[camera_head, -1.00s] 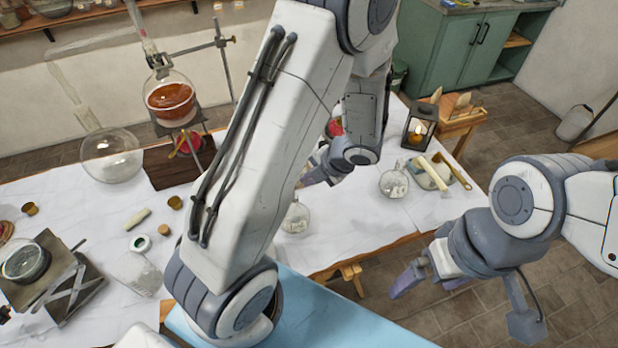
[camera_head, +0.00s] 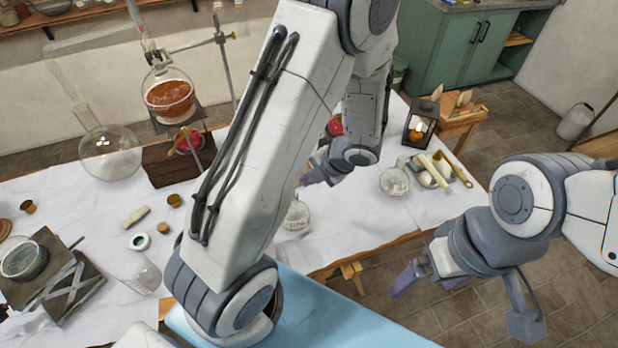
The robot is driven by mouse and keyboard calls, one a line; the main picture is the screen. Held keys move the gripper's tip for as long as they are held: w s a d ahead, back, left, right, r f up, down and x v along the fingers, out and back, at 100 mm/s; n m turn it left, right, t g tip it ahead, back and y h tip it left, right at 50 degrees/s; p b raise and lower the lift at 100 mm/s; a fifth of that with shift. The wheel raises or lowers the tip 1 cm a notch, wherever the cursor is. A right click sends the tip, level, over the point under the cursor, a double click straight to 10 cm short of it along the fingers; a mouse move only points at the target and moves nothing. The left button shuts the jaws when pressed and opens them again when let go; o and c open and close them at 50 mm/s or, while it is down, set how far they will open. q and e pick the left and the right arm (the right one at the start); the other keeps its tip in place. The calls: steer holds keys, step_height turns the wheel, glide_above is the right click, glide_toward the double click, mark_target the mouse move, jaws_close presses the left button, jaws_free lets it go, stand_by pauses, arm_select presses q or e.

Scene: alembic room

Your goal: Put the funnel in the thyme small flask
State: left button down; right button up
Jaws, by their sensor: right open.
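Two small round glass flasks stand on the white-covered table: one (camera_head: 296,217) just right of my large arm link, the other (camera_head: 394,182) further right. No label is readable, so I cannot tell which is the thyme one. I cannot make out the funnel. My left gripper (camera_head: 309,179) is close above the nearer flask, partly hidden behind my arm link; its jaw state and any contact with the flask are unclear. My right gripper (camera_head: 405,283) is open and empty, over the floor in front of the table.
A black lantern (camera_head: 420,128) and a dish with pale rods (camera_head: 433,172) stand at the table's right end. A large round flask (camera_head: 110,155), a beaker (camera_head: 139,275) and a metal stand (camera_head: 62,287) are at left.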

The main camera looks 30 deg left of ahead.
arm_select(q)
steer(key=shift+f+b, duration=0.7)
steer(key=shift+f, duration=0.7)
stand_by(2.6)
steer(key=c, duration=1)
jaws_free()
steer(key=shift+r, duration=0.1)
steer(key=shift+r+p, duration=3.4)
steer(key=shift+p, duration=0.5)
